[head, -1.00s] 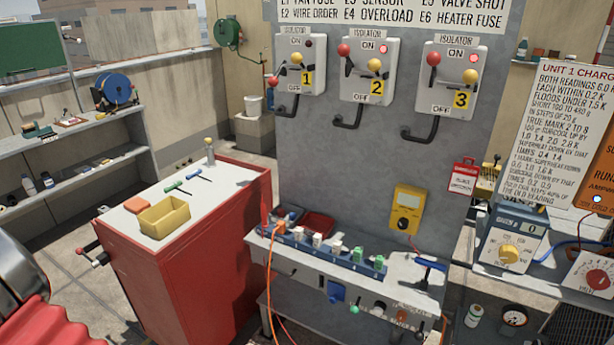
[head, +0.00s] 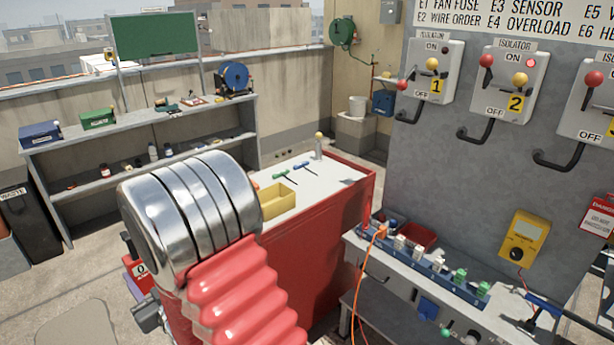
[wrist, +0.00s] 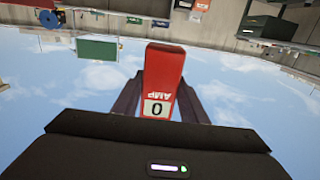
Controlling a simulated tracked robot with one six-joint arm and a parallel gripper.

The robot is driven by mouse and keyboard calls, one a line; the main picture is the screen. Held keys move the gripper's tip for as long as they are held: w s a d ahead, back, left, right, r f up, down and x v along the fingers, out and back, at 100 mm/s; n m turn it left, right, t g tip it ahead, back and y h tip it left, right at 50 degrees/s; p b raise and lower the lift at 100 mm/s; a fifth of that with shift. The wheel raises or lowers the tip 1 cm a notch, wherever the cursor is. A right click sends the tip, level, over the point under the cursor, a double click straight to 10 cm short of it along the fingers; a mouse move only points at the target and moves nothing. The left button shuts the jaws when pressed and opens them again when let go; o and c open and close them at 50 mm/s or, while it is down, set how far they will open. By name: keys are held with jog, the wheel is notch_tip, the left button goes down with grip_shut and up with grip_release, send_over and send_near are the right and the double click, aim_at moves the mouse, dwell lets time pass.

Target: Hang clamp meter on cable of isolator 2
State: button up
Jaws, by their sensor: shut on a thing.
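The isolator 2 box (head: 516,72) is on the grey panel at the right of the head view, with a red lamp lit beside ON. Its black cable (head: 478,135) comes out below and bends left to a short end, with nothing hanging on it. The clamp meter (wrist: 166,65) is red, with a white display reading 0 and AMP upside down in the wrist view. My gripper (wrist: 163,88) is shut on it. In the head view a small red part of the meter (head: 141,270) shows at lower left, far from the cable. My arm hides the rest.
Isolator 1 (head: 432,70) and isolator 3 (head: 590,100) flank isolator 2, each with a similar cable. A red cabinet (head: 330,240) with a yellow bin (head: 277,202) stands between my arm and the panel. A yellow meter (head: 524,238) hangs lower on the panel.

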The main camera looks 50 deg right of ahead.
jog(key=shift+d, duration=0.25)
jog(key=shift+d, duration=0.15)
jog(key=s+d+r+m+g+h, duration=0.25)
jog(key=s+d+h, duration=0.2)
jog(key=d, duration=0.85)
jog(key=s+d+r+m+g+h, duration=0.25)
jog(key=d+m+h, duration=0.2)
jog(key=d, duration=0.85)
jog(key=s+d+r+m+g+h, duration=0.25)
jog(key=s+d+h, duration=0.25)
jog(key=d, duration=0.8)
jog(key=s+d+r+m+g+h, duration=0.1)
jog(key=s+d+r+m+g, duration=0.1)
jog(key=s+d, duration=0.4)
jog(key=s+d+r+m+g+h, duration=0.1)
jog(key=s+d+r+m+g, duration=0.2)
jog(key=s, duration=1.2)
jog(key=s+d+r+m+g+h, duration=0.2)
jog(key=s+d+g, duration=0.5)
jog(key=s+d, duration=0.4)
jog(key=r+m, duration=0.1)
jog(key=m, duration=0.1)
jog(key=shift+m, duration=0.35)
jog(key=shift+d, duration=0.2)
